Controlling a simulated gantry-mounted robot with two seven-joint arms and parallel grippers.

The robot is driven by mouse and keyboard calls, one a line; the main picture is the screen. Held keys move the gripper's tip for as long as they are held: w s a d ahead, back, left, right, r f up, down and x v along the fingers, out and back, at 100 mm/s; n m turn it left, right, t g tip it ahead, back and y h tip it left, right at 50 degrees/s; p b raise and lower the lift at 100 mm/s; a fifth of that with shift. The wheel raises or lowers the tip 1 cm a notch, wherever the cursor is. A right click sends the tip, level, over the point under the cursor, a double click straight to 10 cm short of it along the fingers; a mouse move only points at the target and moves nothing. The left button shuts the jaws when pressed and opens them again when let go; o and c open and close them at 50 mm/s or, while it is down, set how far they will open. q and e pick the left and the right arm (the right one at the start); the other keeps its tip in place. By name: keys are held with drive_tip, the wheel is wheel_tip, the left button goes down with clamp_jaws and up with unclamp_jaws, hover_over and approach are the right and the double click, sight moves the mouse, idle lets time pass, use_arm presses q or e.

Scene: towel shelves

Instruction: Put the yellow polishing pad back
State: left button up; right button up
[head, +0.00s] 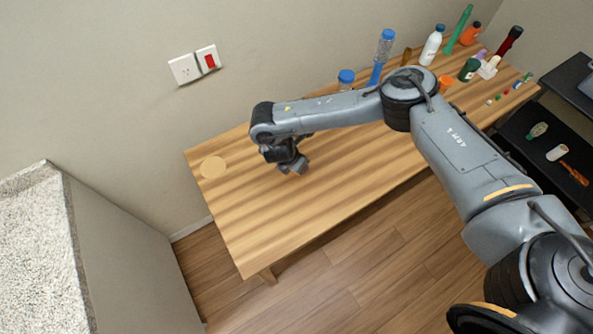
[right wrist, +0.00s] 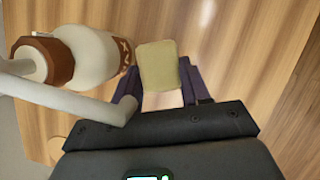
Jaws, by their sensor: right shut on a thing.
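The yellow polishing pad (right wrist: 157,60) is a pale yellow rounded block, held between the dark fingers of my right gripper (right wrist: 158,72) in the right wrist view. In the head view my right gripper (head: 291,166) reaches over the left half of the wooden table (head: 285,225), its fingers pointing down. The pad cannot be made out there. A flat, pale round disc (head: 213,167) lies on the table to the left of this gripper. My left gripper is not in view.
In the wrist view a white bottle (right wrist: 93,58) with a brown band is close beside the pad. Several bottles, including a white one (head: 431,45), stand at the table's far right. A dark shelf (head: 535,150) holds small items. The table's front left is clear.

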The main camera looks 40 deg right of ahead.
wheel_tip(320, 180, down, 4)
drive_tip(key=shift+s+r+b, duration=0.1)
drive_tip(key=shift+r+b, duration=0.1)
drive_tip(key=shift+b, duration=0.3)
drive_tip(key=shift+f, duration=0.15)
drive_tip(key=shift+f, duration=0.15)
drive_tip(key=o, duration=0.7)
drive_tip(key=shift+o, duration=0.2)
